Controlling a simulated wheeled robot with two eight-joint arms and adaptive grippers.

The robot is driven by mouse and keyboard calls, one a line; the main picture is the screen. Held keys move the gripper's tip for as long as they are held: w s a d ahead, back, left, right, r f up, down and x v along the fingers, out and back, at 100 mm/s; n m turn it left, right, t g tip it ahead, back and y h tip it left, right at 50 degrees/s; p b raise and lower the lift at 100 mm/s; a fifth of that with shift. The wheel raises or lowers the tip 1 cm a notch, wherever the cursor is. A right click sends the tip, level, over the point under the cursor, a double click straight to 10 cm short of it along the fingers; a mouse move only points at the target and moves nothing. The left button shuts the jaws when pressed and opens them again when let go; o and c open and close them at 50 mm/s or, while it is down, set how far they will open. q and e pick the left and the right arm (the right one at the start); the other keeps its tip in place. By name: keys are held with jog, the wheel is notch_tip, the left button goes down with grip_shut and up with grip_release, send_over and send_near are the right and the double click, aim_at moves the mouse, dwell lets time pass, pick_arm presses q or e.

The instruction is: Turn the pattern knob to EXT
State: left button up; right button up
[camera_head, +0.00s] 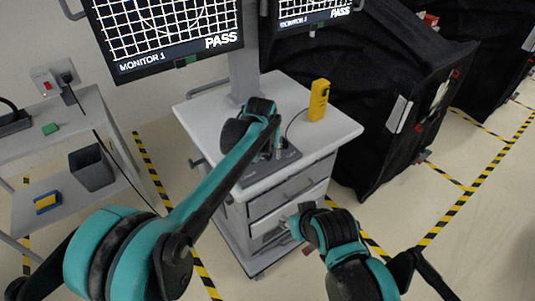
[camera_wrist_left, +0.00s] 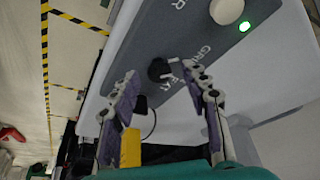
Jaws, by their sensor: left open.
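A small black knob (camera_wrist_left: 158,70) sits on a dark grey control panel (camera_wrist_left: 185,38) in the left wrist view. A pale mark on it points right, toward partly hidden lettering that starts with "GRI". No EXT label is readable. My left gripper (camera_wrist_left: 162,88) is open, with its fingers on either side of the knob; I cannot tell whether they touch it. In the head view my left gripper (camera_head: 272,146) is over the panel (camera_head: 276,167) on the cart top and hides the knob. My right gripper (camera_head: 290,222) is low by the cart's drawers; its jaws are unclear.
A cream knob (camera_wrist_left: 227,10) and a lit green button (camera_wrist_left: 245,26) are on the panel. A yellow handheld device (camera_head: 319,99) stands on the cart (camera_head: 210,110). Monitor 1 (camera_head: 165,32) shows a white grid and PASS. A black-covered cart (camera_head: 355,100) stands at right.

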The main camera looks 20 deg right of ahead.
pick_arm(q)
grip_shut()
jog(key=shift+m+p, duration=0.3)
jog(key=shift+m, duration=0.1)
jog(key=m+p, duration=0.1)
jog(key=m+g+h+p, duration=0.1)
jog(key=m, duration=0.1)
jog(key=shift+w+a+r+m, duration=0.15)
jog(key=shift+a+m, duration=0.05)
jog(key=shift+m, duration=0.1)
jog(key=m+p, duration=0.1)
jog(key=m, duration=0.1)
jog(key=m+g+h+p, duration=0.1)
jog(key=m, duration=0.1)
jog(key=shift+w+m+h, duration=0.1)
jog(key=shift+m+h, duration=0.2)
jog(key=m+g+p, duration=0.2)
jog(key=m, duration=0.2)
jog(key=shift+w+a+m, duration=0.1)
jog(key=shift+w+m, duration=0.05)
jog(key=shift+m, duration=0.15)
jog(key=shift+w+m+g+p, duration=0.15)
jog(key=shift+m+g+p, duration=0.7)
jog(key=shift+m, duration=1.35)
